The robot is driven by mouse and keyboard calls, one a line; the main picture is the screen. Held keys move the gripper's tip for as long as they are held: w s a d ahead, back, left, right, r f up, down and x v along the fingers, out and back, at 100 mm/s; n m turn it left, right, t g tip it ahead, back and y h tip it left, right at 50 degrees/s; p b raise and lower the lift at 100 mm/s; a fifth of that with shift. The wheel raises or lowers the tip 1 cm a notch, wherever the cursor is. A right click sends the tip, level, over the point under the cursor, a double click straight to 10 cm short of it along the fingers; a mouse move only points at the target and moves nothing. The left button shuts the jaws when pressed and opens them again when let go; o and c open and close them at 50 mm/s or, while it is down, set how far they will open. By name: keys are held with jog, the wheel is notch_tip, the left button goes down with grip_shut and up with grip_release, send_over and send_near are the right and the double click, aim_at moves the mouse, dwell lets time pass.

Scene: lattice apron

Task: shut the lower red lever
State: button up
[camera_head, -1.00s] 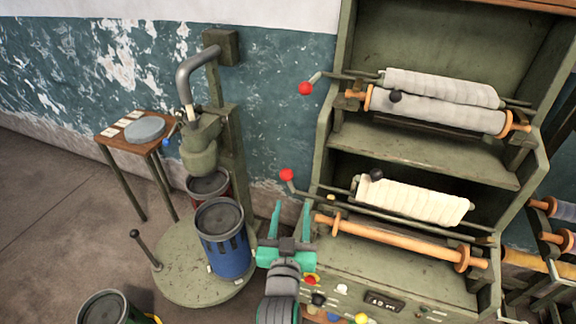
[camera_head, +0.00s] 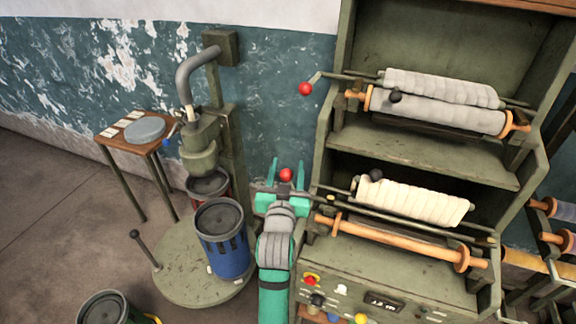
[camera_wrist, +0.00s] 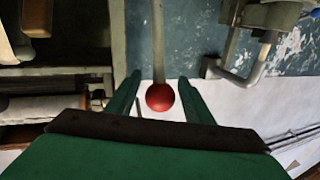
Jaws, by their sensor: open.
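The lower red lever (camera_head: 286,175) ends in a red ball at the left side of the lower shelf of the green machine. In the wrist view its red ball (camera_wrist: 160,97) lies between my fingertips, with its rod running up the picture. My gripper (camera_head: 287,172) is open, with one teal finger on each side of the ball. A gap shows on both sides of the ball in the wrist view, so the fingers do not appear to touch it. My gripper hides the lower part of the lever in the head view.
An upper red lever (camera_head: 306,88) sticks out above, at the upper shelf. Cloth rollers (camera_head: 410,202) fill the machine to the right. A stand with a blue bin (camera_head: 222,240) is close on the left. The painted wall (camera_head: 275,110) lies behind.

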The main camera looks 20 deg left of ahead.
jog(key=shift+w+a, duration=0.15)
jog(key=shift+w, duration=0.5)
grip_shut()
jog(key=shift+s+a+f, duration=0.1)
